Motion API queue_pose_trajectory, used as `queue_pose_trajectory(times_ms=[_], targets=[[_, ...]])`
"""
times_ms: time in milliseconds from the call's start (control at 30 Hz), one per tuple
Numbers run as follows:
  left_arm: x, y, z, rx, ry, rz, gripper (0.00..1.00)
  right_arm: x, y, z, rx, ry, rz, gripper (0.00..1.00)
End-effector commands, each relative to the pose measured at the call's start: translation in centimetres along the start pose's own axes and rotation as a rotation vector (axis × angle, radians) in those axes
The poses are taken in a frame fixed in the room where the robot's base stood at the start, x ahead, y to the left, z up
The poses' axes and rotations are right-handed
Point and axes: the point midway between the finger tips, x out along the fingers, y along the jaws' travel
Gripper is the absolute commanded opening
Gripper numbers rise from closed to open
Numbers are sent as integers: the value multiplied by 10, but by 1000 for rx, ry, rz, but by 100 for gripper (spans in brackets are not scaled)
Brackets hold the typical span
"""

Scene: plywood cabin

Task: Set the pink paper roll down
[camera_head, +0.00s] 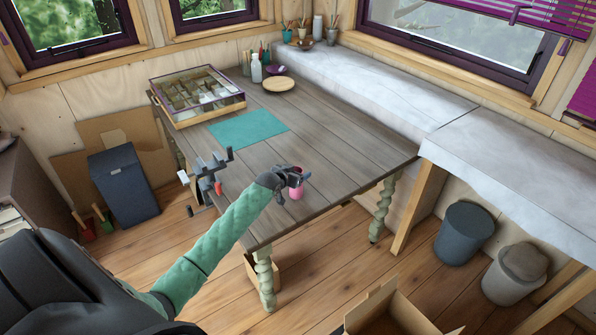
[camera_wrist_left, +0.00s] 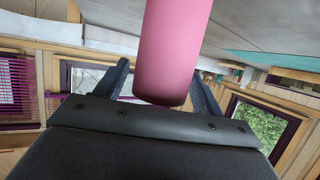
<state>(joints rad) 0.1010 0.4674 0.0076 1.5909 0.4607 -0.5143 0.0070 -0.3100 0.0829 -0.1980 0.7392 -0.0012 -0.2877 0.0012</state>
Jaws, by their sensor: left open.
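The pink paper roll (camera_head: 297,191) is upright at the table's near edge area, partly hidden by my left gripper in the head view. My left gripper (camera_head: 291,176) is around its upper part. In the left wrist view the pink paper roll (camera_wrist_left: 172,50) lies between the two dark fingers of my left gripper (camera_wrist_left: 163,82), with a visible gap to the left finger; the gripper is open. The roll's far end runs out of the wrist picture, so its contact with the wooden table (camera_head: 335,160) is hard to tell. My right gripper is not in view.
On the table are a teal mat (camera_head: 248,129), a glass-topped case (camera_head: 197,94), a round wooden board (camera_head: 278,84) and a white bottle (camera_head: 256,68). A clamp-like vise (camera_head: 210,178) sits at the left edge. An open cardboard box (camera_head: 385,312) is on the floor.

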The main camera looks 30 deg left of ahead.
Motion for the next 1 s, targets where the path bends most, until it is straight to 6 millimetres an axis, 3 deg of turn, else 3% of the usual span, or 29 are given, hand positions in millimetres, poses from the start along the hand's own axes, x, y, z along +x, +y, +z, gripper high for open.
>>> queue_pose_trajectory(times_ms=[33, 200, 567, 800, 1000], targets=[[-7, 0, -3, 1, -1, 0, 68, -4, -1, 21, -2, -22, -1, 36], [-26, 0, -3, 1, -2, 0, 68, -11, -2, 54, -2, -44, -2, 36], [-82, 0, -3, 1, -2, 0, 68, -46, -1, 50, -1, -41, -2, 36], [-105, 0, 1, 1, 0, 0, 68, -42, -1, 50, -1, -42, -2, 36], [-111, 0, 0, 0, 0, 0, 68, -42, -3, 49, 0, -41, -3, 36]])
